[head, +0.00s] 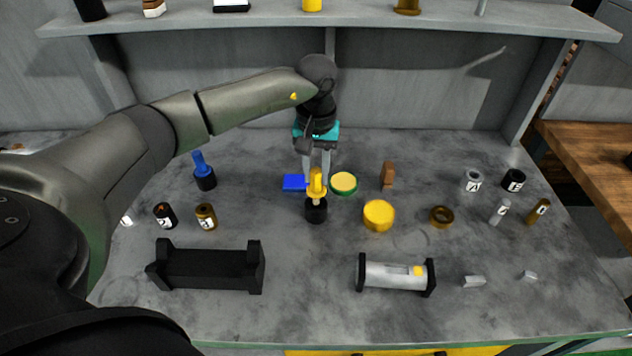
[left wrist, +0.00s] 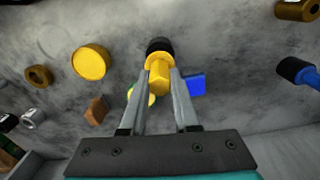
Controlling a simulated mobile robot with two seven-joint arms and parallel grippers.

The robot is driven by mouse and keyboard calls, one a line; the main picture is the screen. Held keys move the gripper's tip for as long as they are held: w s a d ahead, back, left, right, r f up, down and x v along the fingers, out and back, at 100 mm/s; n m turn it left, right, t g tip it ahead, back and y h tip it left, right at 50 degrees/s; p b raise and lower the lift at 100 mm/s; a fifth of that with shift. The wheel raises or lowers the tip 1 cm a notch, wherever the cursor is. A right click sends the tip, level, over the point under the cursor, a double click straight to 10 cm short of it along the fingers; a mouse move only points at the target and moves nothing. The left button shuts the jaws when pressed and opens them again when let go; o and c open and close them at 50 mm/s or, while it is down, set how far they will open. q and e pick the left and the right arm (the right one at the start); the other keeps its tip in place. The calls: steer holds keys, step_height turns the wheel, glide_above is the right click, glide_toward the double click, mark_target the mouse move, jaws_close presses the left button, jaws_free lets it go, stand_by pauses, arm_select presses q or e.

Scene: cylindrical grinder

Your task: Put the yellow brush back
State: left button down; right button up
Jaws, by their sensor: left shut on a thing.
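The yellow brush (head: 316,184) stands upright with its lower end at a black round holder (head: 316,210) in the middle of the table. It also shows in the left wrist view (left wrist: 158,76), with the black holder (left wrist: 159,46) just beyond it. My left gripper (head: 317,178) comes down from above and is shut on the yellow brush, one finger on each side. I cannot tell how deep the brush sits in the holder. My right gripper is not in view.
A blue block (head: 294,182) and a yellow-green round tin (head: 343,183) lie close beside the brush. A yellow disc (head: 379,214) is to the right. A blue brush (head: 202,170) in a black holder stands left. A black cradle (head: 206,268) and a grey cylinder (head: 390,275) lie in front.

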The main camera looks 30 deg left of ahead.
mark_target(316, 185)
arm_select(q)
step_height(316, 185, down, 3)
steer(key=shift+f, duration=0.1)
steer(key=shift+f+b, duration=0.45)
steer(key=shift+b, duration=0.15)
steer(key=c, duration=1.1)
jaws_free()
steer(key=o, duration=0.4)
steer(key=shift+o, duration=0.2)
steer(key=shift+r, duration=0.1)
steer(key=shift+r+p, duration=0.65)
steer(key=shift+p, duration=0.1)
step_height(316, 185, up, 12)
steer(key=shift+f+p, duration=0.2)
steer(key=shift+p, duration=0.1)
